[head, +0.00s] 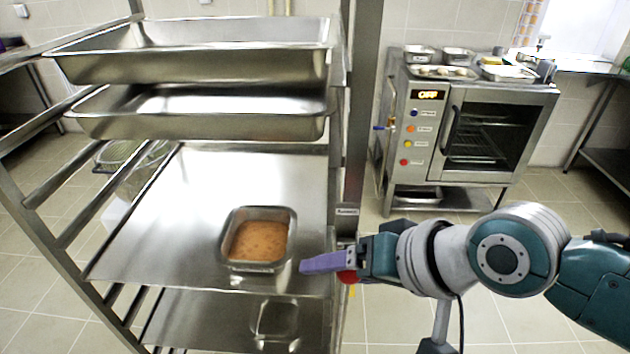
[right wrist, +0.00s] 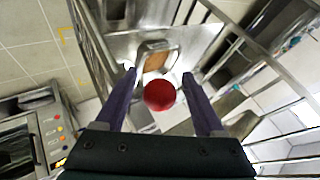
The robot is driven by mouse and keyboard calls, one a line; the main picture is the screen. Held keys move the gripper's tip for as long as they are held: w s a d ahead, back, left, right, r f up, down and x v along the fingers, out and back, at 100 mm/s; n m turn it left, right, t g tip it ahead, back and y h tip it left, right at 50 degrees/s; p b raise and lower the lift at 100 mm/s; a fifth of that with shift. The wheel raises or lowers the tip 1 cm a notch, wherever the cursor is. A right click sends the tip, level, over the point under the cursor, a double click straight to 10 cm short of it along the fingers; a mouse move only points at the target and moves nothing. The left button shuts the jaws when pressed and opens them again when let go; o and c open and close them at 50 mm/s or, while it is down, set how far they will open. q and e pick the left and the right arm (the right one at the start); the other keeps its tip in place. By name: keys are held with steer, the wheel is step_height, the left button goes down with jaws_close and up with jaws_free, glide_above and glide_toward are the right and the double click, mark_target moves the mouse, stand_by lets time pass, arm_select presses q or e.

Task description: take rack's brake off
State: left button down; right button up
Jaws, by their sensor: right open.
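The steel rack (head: 352,120) stands on the left of the head view. A red ball knob (head: 347,277), perhaps its brake handle, shows at the rack's front right post, partly hidden by my right gripper (head: 325,263). In the right wrist view the red knob (right wrist: 160,95) appears between the two purple fingers of my right gripper (right wrist: 159,76). The fingers are open, with a visible gap on each side of the knob. I cannot tell whether the knob is fully within finger depth. My left gripper is not in view.
The rack holds deep steel pans (head: 200,66) above and a flat sheet (head: 160,235) with a small tin of orange-brown food (head: 258,240). A small label (head: 347,211) is on the post. An oven (head: 470,130) reading OFF stands behind. Floor between is clear.

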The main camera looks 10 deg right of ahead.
steer(key=p+v, duration=0.1)
steer(key=v, duration=0.8)
steer(key=shift+p, duration=0.3)
steer(key=shift+s, duration=0.1)
